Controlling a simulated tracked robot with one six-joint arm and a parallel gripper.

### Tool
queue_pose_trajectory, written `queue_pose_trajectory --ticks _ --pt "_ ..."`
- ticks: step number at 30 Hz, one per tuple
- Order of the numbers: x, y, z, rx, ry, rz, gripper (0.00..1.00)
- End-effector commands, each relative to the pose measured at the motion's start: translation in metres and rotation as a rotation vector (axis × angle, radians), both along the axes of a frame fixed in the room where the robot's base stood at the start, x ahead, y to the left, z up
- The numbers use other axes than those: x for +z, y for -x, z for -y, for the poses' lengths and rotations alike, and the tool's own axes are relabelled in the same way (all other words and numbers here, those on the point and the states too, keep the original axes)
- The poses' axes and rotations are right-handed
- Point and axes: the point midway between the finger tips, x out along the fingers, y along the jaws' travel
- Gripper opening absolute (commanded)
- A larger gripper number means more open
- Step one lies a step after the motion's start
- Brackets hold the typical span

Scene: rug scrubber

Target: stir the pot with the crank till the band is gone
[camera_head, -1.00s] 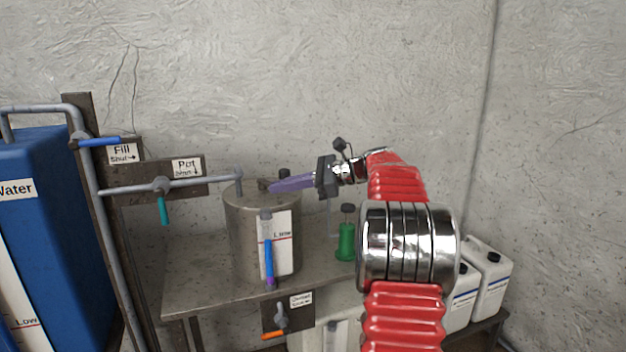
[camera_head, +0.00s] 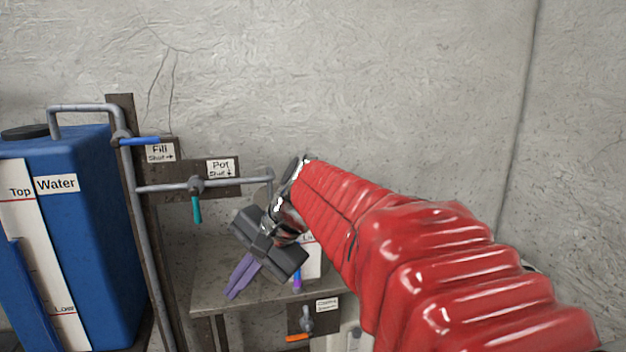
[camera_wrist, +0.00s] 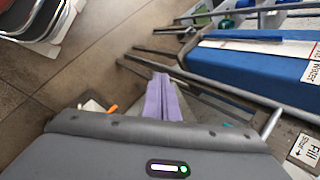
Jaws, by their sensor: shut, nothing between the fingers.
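The metal pot (camera_head: 263,196) stands on the bench, mostly hidden behind my gripper and arm. Its crank is hidden. The pot's white level plate (camera_head: 311,262) shows in part, and the lower end of its gauge tube (camera_head: 297,279) looks purple with some blue. My gripper (camera_head: 233,290) is in front of the pot, its purple fingers together and pointing down to the left. In the wrist view the fingers (camera_wrist: 160,82) are side by side with nothing between them, pointing toward the floor and bench legs.
The blue water tank (camera_head: 90,215) stands at left. The teal Pot valve handle (camera_head: 196,209) hangs from the pipe, and the blue Fill handle (camera_head: 139,141) is above it. An orange handle (camera_head: 297,338) is below the bench top (camera_head: 212,288). My arm hides the bench's right side.

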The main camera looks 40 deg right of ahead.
Motion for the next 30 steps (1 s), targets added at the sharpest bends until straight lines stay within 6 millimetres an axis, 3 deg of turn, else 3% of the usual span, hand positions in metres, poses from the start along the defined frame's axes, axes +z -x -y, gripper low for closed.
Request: queue_pose_trajectory --ticks 3,9,18,24,30 --pt "-0.012 0.03 -0.018 0.119 0.125 0.03 0.0" --pt "-0.034 0.075 -0.035 0.325 0.332 0.087 0.0" --pt "-0.069 0.135 -0.044 0.65 0.639 0.186 0.0" --pt "-0.088 0.158 -0.043 0.817 0.787 0.238 0.0" --pt "-0.093 0.163 -0.042 0.864 0.831 0.253 0.0"
